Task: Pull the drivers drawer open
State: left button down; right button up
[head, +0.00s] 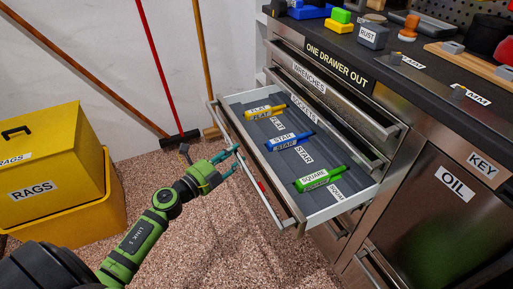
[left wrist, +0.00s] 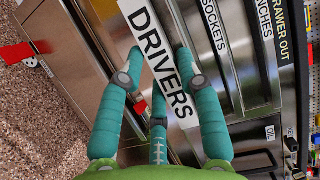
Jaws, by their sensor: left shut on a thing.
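The drivers drawer (head: 318,213) stands pulled out of the steel chest in the head view. It holds a yellow driver labelled FLAT (head: 264,112), a blue one labelled STAR (head: 290,141) and a green one labelled SQUARE (head: 320,179). Its long bar handle (head: 268,207) runs along the front. My left gripper (head: 235,161) is at the middle of this handle, shut on it. In the left wrist view the teal fingers (left wrist: 160,75) surround the white DRIVERS label (left wrist: 160,62); the grip itself is partly hidden. My right gripper is out of view.
A sign on the chest reads ONE DRAWER OUT (head: 336,62). The wrenches drawer (head: 318,82) and sockets drawer above look shut. A yellow RAGS bin (head: 60,175) stands at left, brooms (head: 160,75) lean on the wall.

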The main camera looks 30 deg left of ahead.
pick_arm(q)
jog(key=s+a, duration=0.5)
jog(key=s, duration=0.2)
jog(key=shift+s+a, duration=0.2)
jog(key=shift+a, duration=0.15)
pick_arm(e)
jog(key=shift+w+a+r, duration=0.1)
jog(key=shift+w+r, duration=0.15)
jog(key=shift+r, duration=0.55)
pick_arm(q)
jog(key=c, duration=0.8)
grip_release()
jog(key=shift+c, duration=0.2)
jog(key=v, duration=1.2)
jog(key=shift+w+a, duration=0.1)
